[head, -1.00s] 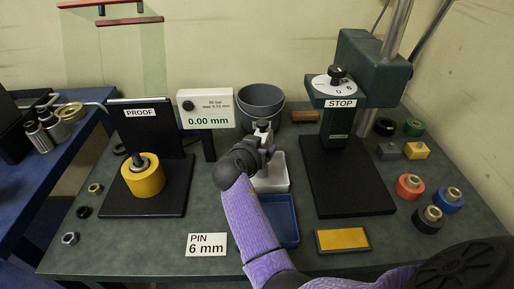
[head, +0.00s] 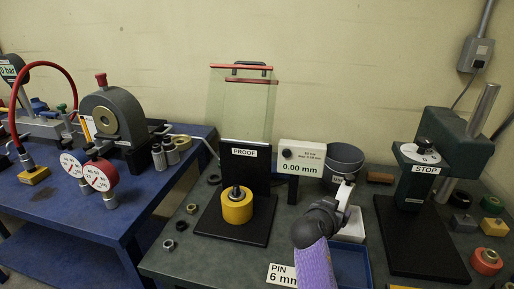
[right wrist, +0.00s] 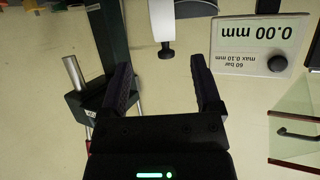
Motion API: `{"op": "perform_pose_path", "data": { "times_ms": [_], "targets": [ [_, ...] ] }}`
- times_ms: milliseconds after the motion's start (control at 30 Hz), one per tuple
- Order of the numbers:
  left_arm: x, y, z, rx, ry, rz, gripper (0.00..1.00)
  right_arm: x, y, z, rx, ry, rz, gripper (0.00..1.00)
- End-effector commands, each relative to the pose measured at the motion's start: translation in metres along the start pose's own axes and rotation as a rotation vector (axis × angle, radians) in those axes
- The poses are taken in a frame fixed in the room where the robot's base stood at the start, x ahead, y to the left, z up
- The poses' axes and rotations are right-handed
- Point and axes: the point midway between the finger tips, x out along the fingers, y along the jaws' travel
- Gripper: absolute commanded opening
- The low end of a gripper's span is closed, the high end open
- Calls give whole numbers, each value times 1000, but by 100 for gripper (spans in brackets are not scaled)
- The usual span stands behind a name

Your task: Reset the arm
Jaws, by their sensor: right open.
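My right arm, in a purple sleeve, reaches up from the bottom of the head view. Its gripper (head: 345,190) is raised over the bench, in front of the grey bin (head: 342,160). In the right wrist view the two dark fingers (right wrist: 160,85) are spread apart with nothing between them. That view looks upside down toward the wall, with the 0.00 mm display (right wrist: 262,42) beyond the fingers. My left gripper is not in view.
The proof stand (head: 262,190) holds a yellow cylinder (head: 237,206) left of my arm. The STOP press (head: 425,170) stands to the right. A blue tray (head: 350,264) lies below the arm. A blue bench (head: 110,215) with gauges (head: 101,175) is at the left.

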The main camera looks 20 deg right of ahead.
Motion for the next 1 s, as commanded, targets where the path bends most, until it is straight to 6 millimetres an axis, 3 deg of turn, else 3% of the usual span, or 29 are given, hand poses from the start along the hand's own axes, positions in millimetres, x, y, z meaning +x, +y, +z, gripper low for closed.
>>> {"op": "perform_pose_path", "data": {
  "times_ms": [67,167,300,400,600,767,1000],
  "targets": [
    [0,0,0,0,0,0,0,-8,17,25,-63,-56,-4,82],
    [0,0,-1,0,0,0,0,-36,43,72,-208,-192,-60,82],
    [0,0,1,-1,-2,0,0,-87,66,128,-416,-383,-205,82],
    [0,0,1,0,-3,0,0,-123,79,156,-535,-492,-314,82],
    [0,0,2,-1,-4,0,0,-192,101,193,-731,-671,-533,82],
    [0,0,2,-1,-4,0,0,-246,119,210,-859,-790,-715,82],
    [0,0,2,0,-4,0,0,-217,114,274,-884,-830,-708,82]
  ]
}}
